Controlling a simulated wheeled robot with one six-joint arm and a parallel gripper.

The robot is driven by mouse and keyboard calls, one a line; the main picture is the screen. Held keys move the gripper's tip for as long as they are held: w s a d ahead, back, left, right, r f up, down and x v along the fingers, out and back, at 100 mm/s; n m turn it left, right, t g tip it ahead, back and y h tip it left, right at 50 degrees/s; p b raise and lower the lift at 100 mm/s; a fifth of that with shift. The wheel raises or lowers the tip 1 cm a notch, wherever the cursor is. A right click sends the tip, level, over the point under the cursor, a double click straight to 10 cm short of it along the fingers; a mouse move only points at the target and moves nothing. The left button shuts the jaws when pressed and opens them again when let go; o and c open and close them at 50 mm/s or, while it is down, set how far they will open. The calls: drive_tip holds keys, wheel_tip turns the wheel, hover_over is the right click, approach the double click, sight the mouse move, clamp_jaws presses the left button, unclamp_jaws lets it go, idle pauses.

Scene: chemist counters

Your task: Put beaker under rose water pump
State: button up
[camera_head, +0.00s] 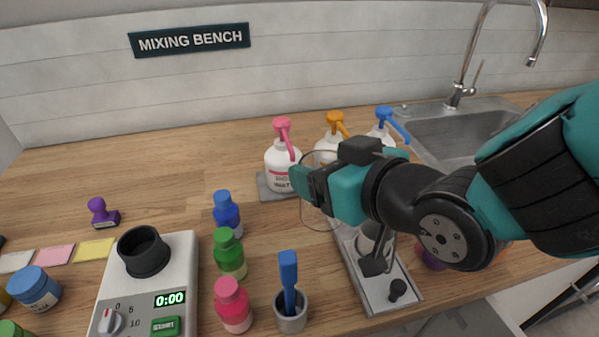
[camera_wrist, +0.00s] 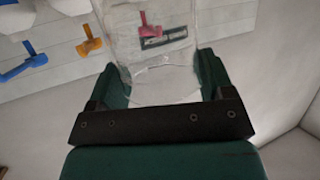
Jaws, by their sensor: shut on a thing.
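A clear glass beaker (camera_head: 312,218) is in the jaws of my gripper (camera_head: 308,184); only its faint outline shows in the head view. In the wrist view the beaker (camera_wrist: 160,65) stands between the two green fingers of my gripper (camera_wrist: 162,85). A white bottle with a pink pump (camera_head: 283,158) stands on a grey tray at the back of the bench, its label too small to read fully. The beaker is just in front and to the right of this bottle. The pink pump (camera_wrist: 150,31) also shows through the glass in the wrist view.
Orange-pump (camera_head: 335,123) and blue-pump (camera_head: 386,117) bottles stand right of the pink one, partly behind my arm. Blue (camera_head: 226,211), green (camera_head: 229,254) and pink (camera_head: 233,305) small bottles stand in front. A sink (camera_head: 440,135) is at right. The back left bench is clear.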

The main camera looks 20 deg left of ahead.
wheel_tip(320, 180, down, 6)
drive_tip(key=shift+f, duration=0.2)
drive_tip(key=w+a, duration=0.2)
drive_tip(key=a, duration=0.1)
drive_tip(key=shift+w+r+p, duration=0.15)
drive_tip(key=shift+r+p, duration=0.05)
drive_tip(key=shift+p, duration=0.2)
drive_tip(key=shift+c, duration=0.6)
drive_tip(key=shift+w+a, duration=0.4)
drive_tip(key=shift+a, duration=0.15)
drive_tip(key=p+x, duration=0.1)
drive_tip(key=x, duration=0.2)
drive_tip(key=shift+f, duration=0.15)
drive_tip(key=o, duration=1.5)
drive_tip(key=shift+s+f, duration=0.1)
